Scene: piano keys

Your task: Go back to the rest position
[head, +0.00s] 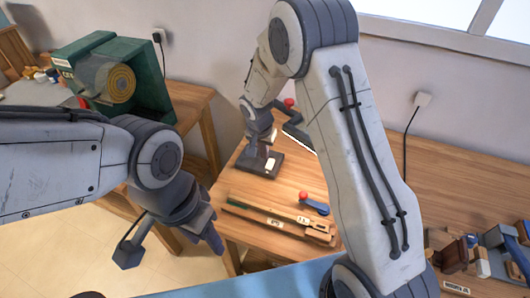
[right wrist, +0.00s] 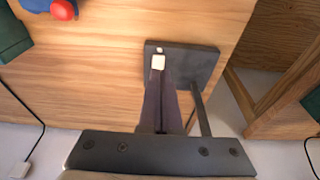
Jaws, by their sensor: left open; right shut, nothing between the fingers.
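My left gripper (head: 213,238) hangs in the air in front of the middle table, clear of everything. Its jaws are open and hold nothing. My right arm reaches over the middle table, and its gripper (head: 266,150) points down at a dark key base (head: 255,167) with a white key (head: 270,165). In the right wrist view the right gripper's fingers (right wrist: 160,80) are shut with nothing between them. Their tips are close to the white key (right wrist: 158,62) on the dark base (right wrist: 205,60); I cannot tell whether they touch it.
The wooden table (head: 240,205) carries a long wooden rail (head: 285,222) and a blue lever with a red knob (head: 303,196). A green box (head: 150,85) stands on the left table. Several blocks and clamps (head: 480,258) lie at the right. My right arm covers part of the middle.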

